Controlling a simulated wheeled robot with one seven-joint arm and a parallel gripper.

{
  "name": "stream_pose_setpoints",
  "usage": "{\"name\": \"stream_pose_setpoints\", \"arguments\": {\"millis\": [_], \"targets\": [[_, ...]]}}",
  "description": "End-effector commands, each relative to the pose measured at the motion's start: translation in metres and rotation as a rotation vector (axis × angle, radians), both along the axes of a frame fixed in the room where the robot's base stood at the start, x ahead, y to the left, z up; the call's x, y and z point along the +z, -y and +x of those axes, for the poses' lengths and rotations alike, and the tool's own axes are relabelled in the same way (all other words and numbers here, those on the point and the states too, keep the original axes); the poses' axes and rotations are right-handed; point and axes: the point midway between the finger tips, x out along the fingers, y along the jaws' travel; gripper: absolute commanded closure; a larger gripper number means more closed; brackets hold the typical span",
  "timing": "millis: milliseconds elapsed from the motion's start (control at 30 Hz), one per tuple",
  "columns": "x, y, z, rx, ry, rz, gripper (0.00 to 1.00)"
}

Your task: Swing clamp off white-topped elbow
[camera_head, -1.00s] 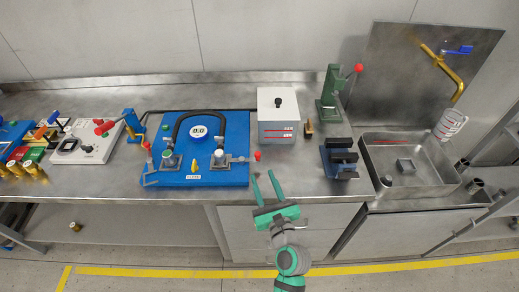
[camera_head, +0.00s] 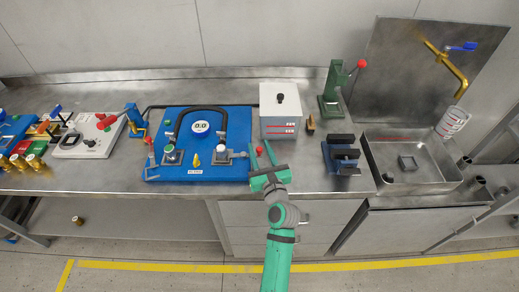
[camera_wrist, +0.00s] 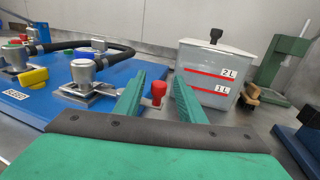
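The white-topped elbow (camera_head: 221,155) stands at the right of the blue board (camera_head: 196,174); it shows in the wrist view as a grey cylinder with a pale cap (camera_wrist: 84,72). Its clamp (camera_head: 238,155) lies to its right, with an arm ending in a red knob (camera_wrist: 158,88). My gripper (camera_head: 262,156) is open at the board's right edge. In the wrist view the red knob appears between my two green fingers (camera_wrist: 162,80), with gaps on both sides. I cannot tell how deep between them it sits. The clamp's arm is partly hidden by the left finger.
A second elbow (camera_head: 172,155) with a red-knobbed clamp stands at the board's left. A yellow valve handle (camera_head: 195,160) lies between the elbows. A grey lidded container (camera_head: 281,112) stands behind my gripper. A dark blue block fixture (camera_head: 342,156) and a sink are to the right.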

Motion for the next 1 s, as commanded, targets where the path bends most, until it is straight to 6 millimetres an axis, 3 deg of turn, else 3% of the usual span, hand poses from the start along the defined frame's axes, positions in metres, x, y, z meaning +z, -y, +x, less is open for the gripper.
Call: {"name": "stream_pose_setpoints", "arguments": {"millis": [233,400,467,500,600,1000], "targets": [[0.000,0.002,0.000,-0.004,0.000,0.000,0.64],[0.000,0.010,0.000,-0.014,0.000,0.000,1.00],[0.000,0.010,0.000,-0.014,-0.001,0.000,1.00],[0.000,-0.005,0.000,0.000,0.000,-0.001,1.00],[0.000,0.001,0.000,0.000,-0.001,0.001,1.00],[-0.001,-0.009,0.001,0.041,-0.002,0.000,1.00]]}}
